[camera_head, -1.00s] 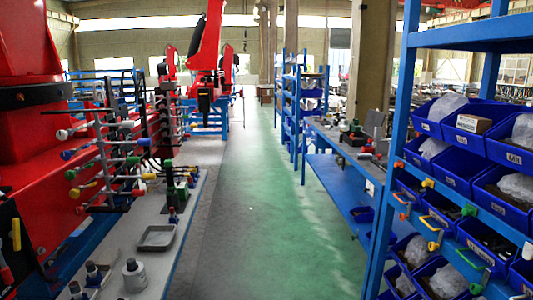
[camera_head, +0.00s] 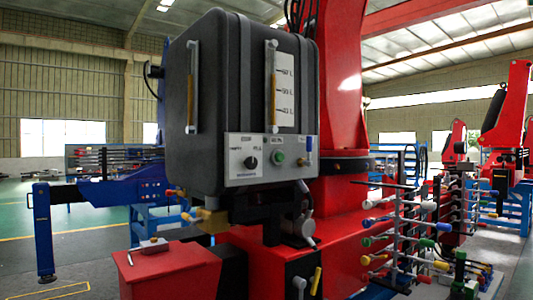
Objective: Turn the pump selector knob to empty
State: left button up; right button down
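The pump selector knob (camera_head: 251,161) is a small round black knob on the left part of a light grey control panel (camera_head: 270,176). The panel is on the lower front of a dark grey tank (camera_head: 225,90) with level marks. Labels stand on both sides above the knob, too small to read surely. A green button (camera_head: 277,158) sits to the right of the knob. The knob's pointer direction cannot be told. Neither of my grippers is in view.
A red crane body (camera_head: 340,225) stands behind and below the tank. A brass valve (camera_head: 208,218) is at the tank's lower left. A rack of coloured-handled levers (camera_head: 400,230) stands at right. A red box (camera_head: 165,270) is in front at lower left. Open floor lies at far left.

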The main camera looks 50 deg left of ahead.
aim_at(251, 162)
jog(key=u, duration=1.35)
